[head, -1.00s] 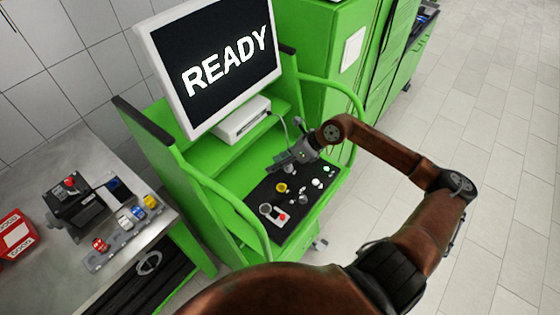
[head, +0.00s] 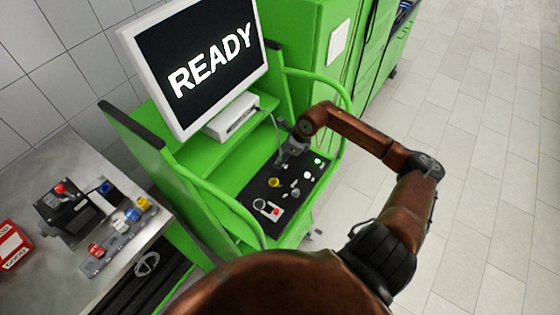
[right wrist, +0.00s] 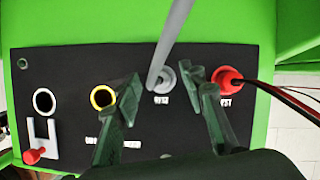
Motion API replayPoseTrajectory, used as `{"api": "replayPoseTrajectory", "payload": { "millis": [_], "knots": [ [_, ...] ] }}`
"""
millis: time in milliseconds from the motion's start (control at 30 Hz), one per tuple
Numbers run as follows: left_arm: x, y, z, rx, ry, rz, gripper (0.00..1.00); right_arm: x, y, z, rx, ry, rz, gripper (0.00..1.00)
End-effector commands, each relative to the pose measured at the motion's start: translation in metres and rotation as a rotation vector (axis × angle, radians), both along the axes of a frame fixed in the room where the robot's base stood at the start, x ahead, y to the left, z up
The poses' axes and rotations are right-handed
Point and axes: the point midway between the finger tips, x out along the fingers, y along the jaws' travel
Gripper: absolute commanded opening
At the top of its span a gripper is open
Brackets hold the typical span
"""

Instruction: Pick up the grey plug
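The grey plug (right wrist: 165,79) sits upright in a socket of the black panel in the right wrist view, with a thick grey cable rising from it. My right gripper (right wrist: 161,88) is open, with one finger on each side of the plug in that view and gaps between. Whether the fingertips are down at the plug's height is hard to tell. In the head view my right gripper (head: 287,158) is over the back part of the panel (head: 246,197) and hides the plug. My left gripper is not in view.
A red plug (right wrist: 226,81) with thin wires sits just right of the right finger. A yellow ring socket (right wrist: 103,97) lies near the left finger. A red-tipped lever (right wrist: 32,155) is at lower left. The monitor (head: 205,62) reads READY. A steel table (head: 75,165) stands left.

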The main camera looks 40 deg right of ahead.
Motion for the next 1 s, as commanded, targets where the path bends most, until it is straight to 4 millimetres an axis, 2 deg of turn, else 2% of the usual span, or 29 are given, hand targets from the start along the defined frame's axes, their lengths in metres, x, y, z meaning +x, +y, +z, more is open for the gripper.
{"api": "replayPoseTrajectory", "payload": {
  "millis": [200,733,1000],
  "knots": [
    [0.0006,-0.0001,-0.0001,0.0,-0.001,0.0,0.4,-0.0001,-0.0005,-0.0008,0.0,0.0,-0.001,0.37],
    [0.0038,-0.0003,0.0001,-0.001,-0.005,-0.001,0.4,-0.0005,-0.0008,-0.0004,0.0,-0.001,-0.001,0.01],
    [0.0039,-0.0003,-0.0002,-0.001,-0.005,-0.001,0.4,-0.0003,-0.0009,0.0004,0.0,-0.001,-0.001,0.0]
  ]
}}
